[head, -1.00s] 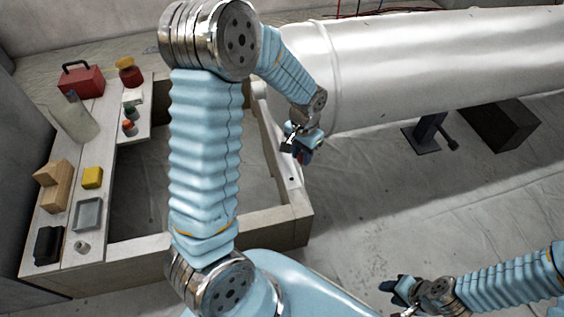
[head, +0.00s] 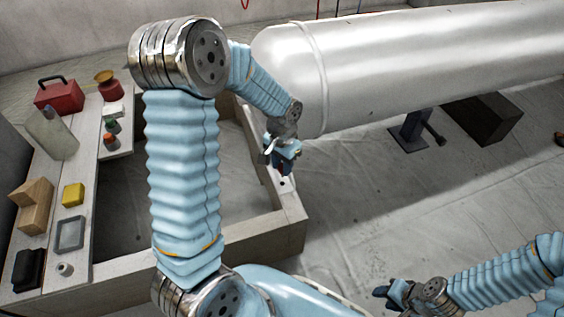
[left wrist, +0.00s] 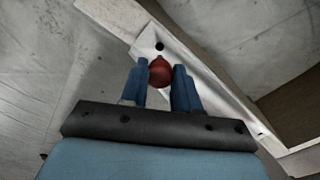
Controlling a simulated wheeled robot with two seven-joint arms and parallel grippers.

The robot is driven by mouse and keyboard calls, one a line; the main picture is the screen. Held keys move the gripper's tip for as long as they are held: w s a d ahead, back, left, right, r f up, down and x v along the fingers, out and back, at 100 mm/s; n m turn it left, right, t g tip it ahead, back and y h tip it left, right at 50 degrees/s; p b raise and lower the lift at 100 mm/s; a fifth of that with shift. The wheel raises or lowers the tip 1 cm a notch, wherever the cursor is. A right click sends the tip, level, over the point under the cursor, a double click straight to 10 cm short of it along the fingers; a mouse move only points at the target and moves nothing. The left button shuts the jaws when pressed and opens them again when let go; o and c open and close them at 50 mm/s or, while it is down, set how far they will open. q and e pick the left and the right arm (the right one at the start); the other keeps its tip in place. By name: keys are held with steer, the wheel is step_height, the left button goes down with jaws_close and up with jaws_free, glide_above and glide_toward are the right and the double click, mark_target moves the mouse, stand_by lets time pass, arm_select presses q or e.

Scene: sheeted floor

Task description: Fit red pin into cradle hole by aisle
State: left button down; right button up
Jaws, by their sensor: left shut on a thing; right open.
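My left gripper (head: 281,166) is shut on the red pin (left wrist: 160,72), which shows between its two blue fingers in the left wrist view. In the head view the pin is mostly hidden by the gripper. The cradle (left wrist: 205,78) is a pale bar along the wooden frame. A dark, empty cradle hole (left wrist: 159,46) lies just beyond the pin in the left wrist view; the pin appears beside it, and its height above the bar is unclear. In the head view a dark hole (head: 283,184) shows just below the gripper. My right gripper (head: 384,292) is open, low at the right.
A large white tank (head: 420,60) lies behind and right of my left gripper. A wooden frame (head: 255,232) surrounds sheeted floor. A bench at left carries a red toolbox (head: 59,95), wooden blocks (head: 33,205), a yellow block (head: 73,194) and a grey tray (head: 70,235).

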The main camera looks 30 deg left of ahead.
mark_target(281, 166)
arm_select(q)
steer(key=shift+f+b, duration=0.6)
steer(key=shift+f, duration=0.65)
steer(key=shift+f+b, duration=1.5)
steer(key=shift+f, duration=0.45)
steer(key=c, duration=0.8)
jaws_free()
steer(key=shift+o, duration=0.2)
steer(key=shift+d, duration=0.1)
steer(key=shift+r, duration=0.2)
step_height(281, 166, up, 14)
steer(key=p, duration=0.3)
steer(key=shift+f, duration=0.25)
steer(key=shift+a, duration=0.2)
